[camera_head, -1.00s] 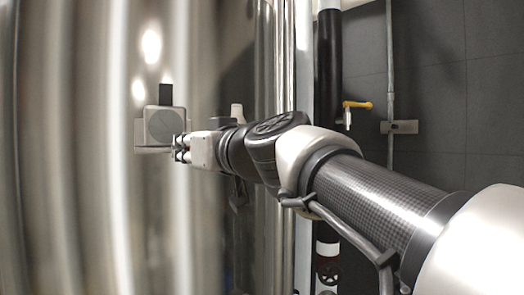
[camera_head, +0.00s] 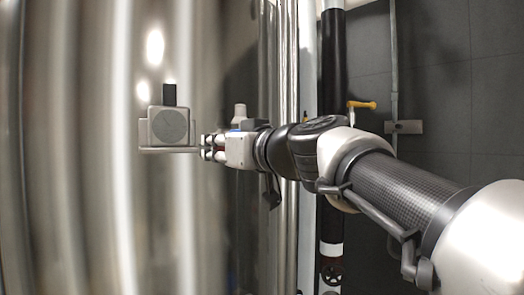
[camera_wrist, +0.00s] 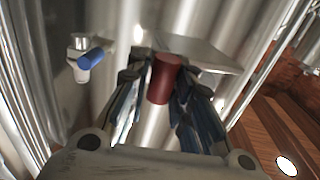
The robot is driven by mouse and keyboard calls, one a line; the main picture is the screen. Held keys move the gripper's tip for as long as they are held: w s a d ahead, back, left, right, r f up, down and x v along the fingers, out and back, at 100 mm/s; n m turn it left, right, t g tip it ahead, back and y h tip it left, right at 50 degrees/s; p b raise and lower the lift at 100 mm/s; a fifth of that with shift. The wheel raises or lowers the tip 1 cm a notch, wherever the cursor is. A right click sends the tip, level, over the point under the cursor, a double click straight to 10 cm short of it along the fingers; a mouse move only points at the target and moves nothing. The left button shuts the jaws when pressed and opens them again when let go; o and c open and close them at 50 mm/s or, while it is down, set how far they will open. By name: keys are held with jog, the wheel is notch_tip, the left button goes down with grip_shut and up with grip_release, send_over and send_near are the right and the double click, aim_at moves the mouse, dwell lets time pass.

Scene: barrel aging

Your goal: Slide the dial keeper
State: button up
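A grey box with a round dark dial (camera_head: 170,126) is mounted on the steel tank at left in the head view. A black block (camera_head: 169,95) stands on its top, and a thin ledge (camera_head: 165,150) runs under it. My gripper (camera_head: 206,147) is just right of the ledge. In the wrist view a dark red cylinder (camera_wrist: 163,80) lies between the fingertips of my gripper (camera_wrist: 160,75), which appear closed on it; the contact is partly hidden. A flat grey plate (camera_wrist: 205,54) shows beyond the fingers. I cannot tell which part is the keeper.
The shiny tank (camera_head: 70,200) fills the left side. A small fitting with a blue handle (camera_wrist: 90,57) sits left of my fingers in the wrist view. A black vertical pipe (camera_head: 333,100) and a yellow-handled valve (camera_head: 362,104) are behind my arm. A reddish-brown floor (camera_wrist: 270,125) shows at right.

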aim_at(222, 147)
jog(key=shift+o, duration=0.4)
jog(key=shift+s, duration=0.1)
jog(key=shift+b+v, duration=2.05)
jog(key=shift+v, duration=1.45)
jog(key=shift+r, duration=0.1)
